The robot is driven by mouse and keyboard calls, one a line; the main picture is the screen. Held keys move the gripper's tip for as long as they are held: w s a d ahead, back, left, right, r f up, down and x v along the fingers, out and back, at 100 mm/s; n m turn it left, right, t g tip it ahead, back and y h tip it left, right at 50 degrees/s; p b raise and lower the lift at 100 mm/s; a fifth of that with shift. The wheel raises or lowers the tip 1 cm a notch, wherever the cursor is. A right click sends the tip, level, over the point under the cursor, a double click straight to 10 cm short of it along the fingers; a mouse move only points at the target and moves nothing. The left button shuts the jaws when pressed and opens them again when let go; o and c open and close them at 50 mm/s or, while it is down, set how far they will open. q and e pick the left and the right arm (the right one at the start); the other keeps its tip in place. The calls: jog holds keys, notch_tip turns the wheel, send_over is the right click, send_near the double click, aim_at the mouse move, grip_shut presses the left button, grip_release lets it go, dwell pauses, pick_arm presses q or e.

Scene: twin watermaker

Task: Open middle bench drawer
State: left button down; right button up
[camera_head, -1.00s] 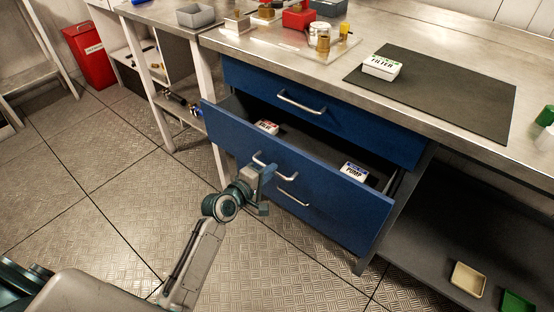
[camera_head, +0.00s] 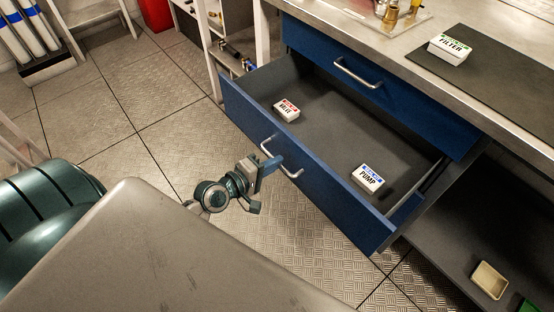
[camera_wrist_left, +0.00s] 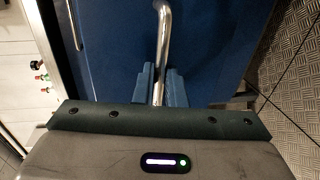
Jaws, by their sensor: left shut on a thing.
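The middle bench drawer (camera_head: 335,185) is blue-fronted and stands well out from the bench, its dark inside in view. My left gripper (camera_head: 268,168) is at the drawer's front, shut on its metal bar handle (camera_head: 286,168). In the left wrist view the handle (camera_wrist_left: 163,40) runs between the two fingers (camera_wrist_left: 159,82), against the blue front. A white box with a red label (camera_head: 286,110) and a white box marked PUMP (camera_head: 367,180) lie inside the drawer. My right gripper is not in view.
The blue top drawer (camera_head: 352,82) above is shut. A FILTER box (camera_head: 449,50) lies on the dark mat (camera_head: 500,75) on the bench. A beige tray (camera_head: 489,280) sits on the lower shelf at right. Open floor (camera_head: 130,130) lies at left.

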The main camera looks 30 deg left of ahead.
pick_arm(q)
jog(key=c, duration=1.5)
grip_release()
jog(key=v, duration=1.1)
jog(key=shift+w+d+f, duration=0.1)
